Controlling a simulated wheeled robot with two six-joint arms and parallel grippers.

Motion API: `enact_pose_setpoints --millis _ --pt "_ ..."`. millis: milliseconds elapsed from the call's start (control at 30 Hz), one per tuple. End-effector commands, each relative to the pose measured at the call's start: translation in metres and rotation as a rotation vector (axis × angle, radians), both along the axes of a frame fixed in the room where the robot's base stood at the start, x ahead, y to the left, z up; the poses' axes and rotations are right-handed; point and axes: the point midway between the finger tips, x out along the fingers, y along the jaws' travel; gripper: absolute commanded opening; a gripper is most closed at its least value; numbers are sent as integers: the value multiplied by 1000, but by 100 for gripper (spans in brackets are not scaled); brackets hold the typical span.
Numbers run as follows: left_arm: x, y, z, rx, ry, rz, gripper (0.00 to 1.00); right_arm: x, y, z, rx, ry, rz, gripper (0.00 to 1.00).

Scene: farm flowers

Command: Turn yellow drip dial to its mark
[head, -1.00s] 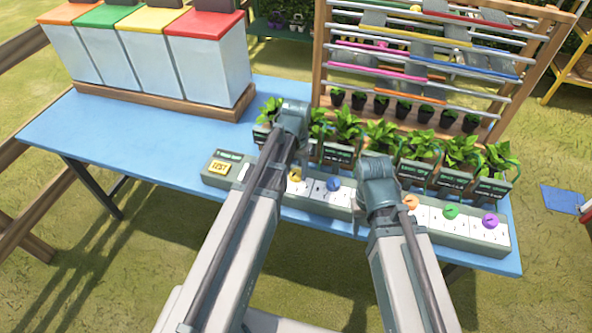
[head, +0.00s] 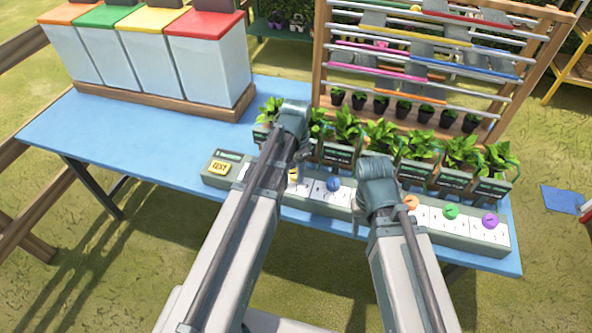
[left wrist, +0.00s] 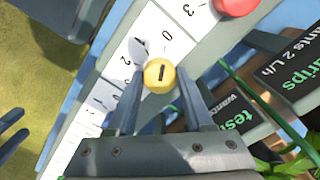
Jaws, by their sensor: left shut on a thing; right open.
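The yellow drip dial (left wrist: 160,74) is a round knob with a short dark line on top, upright in the left wrist view. It sits on a white plate with printed numbers; a 0 (left wrist: 166,34) lies above it and a 2 (left wrist: 125,60) to its left. I cannot tell which number the line marks. My left gripper (left wrist: 163,88) is shut on the dial, a finger on either side. In the head view the yellow dial (head: 293,175) shows beside my left arm, whose gripper (head: 302,157) is partly hidden. My right gripper (head: 357,206) is open, mostly hidden by its arm.
The dial box (head: 215,182) also bears blue (head: 333,184), orange (head: 411,202), green (head: 450,212) and purple (head: 490,221) dials. A red knob (left wrist: 235,5) is near in the wrist view. Potted plants with dark signs stand close behind. The blue table (head: 130,140) is clear at left.

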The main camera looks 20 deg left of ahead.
Motion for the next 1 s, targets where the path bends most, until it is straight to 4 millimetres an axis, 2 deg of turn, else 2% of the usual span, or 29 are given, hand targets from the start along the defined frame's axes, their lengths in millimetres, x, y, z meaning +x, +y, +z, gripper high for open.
enact_pose_setpoints --millis 500,533,600,700,1000 --pt "0 0 0 0 0 -19 0 0 0 0 0 0 0 50" --pt "0 0 0 0 0 -19 55 0 0 0 0 0 0 50" --pt "0 0 0 0 0 -18 68 0 0 0 0 0 0 50" --pt "0 0 0 0 0 -18 82 0 0 0 0 0 0 50" --pt "0 0 1 0 0 -17 82 0 0 1 0 0 0 50"
